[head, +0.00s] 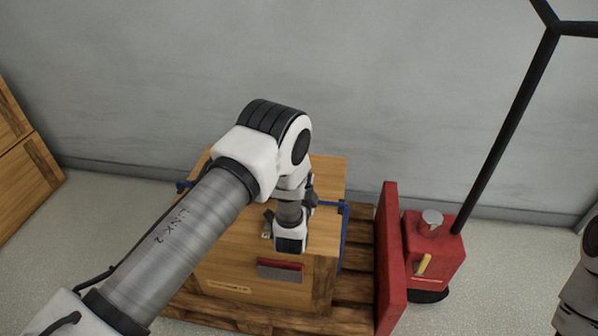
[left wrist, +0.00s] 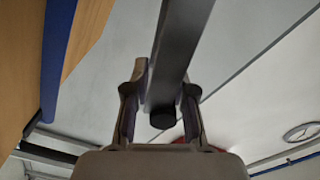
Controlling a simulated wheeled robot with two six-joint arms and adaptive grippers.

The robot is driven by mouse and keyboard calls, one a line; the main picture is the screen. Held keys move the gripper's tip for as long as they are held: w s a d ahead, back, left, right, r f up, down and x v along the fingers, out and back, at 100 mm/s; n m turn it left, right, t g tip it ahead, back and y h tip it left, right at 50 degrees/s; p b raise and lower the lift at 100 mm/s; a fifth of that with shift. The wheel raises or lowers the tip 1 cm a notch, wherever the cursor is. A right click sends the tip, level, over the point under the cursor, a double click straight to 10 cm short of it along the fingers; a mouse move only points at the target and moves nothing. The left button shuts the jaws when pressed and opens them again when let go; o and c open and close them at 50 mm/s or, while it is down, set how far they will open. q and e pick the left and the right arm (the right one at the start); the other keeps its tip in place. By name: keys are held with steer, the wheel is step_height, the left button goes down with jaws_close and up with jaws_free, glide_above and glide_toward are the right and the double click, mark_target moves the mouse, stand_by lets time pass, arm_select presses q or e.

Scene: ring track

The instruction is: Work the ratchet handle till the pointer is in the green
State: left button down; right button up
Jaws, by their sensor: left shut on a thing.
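A grey bar with a dark round end, the ratchet handle (left wrist: 183,45), runs between the fingers of my left gripper (left wrist: 160,95) in the left wrist view. The gripper is shut on it near its dark end. In the head view my left arm reaches over a wooden crate (head: 235,262) with a blue strap (head: 344,232); the handle and fingers are mostly hidden by my wrist there. My right gripper is out of view.
The crate stands on a wooden pallet (head: 355,282). A red-and-grey block (head: 280,270) is on its front side. A red pallet truck (head: 435,248) with a black pole stands to the right. More wooden crates (head: 22,150) are at far left. Grey wall behind.

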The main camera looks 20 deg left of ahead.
arm_select(q)
steer(key=shift+w+d+f+m+b, duration=0.1)
steer(key=shift+d+f+m+b, duration=0.05)
steer(key=shift+f+m, duration=0.3)
steer(key=shift+d+f+m+b, duration=0.1)
steer(key=shift+f+m+b, duration=0.05)
steer(key=shift+f+m, duration=0.3)
steer(key=shift+d+f+m, duration=0.1)
steer(key=shift+f+m, duration=0.15)
steer(key=shift+m, duration=0.45)
steer(key=c, duration=1)
jaws_free()
steer(key=shift+c, duration=0.2)
steer(key=v, duration=1.2)
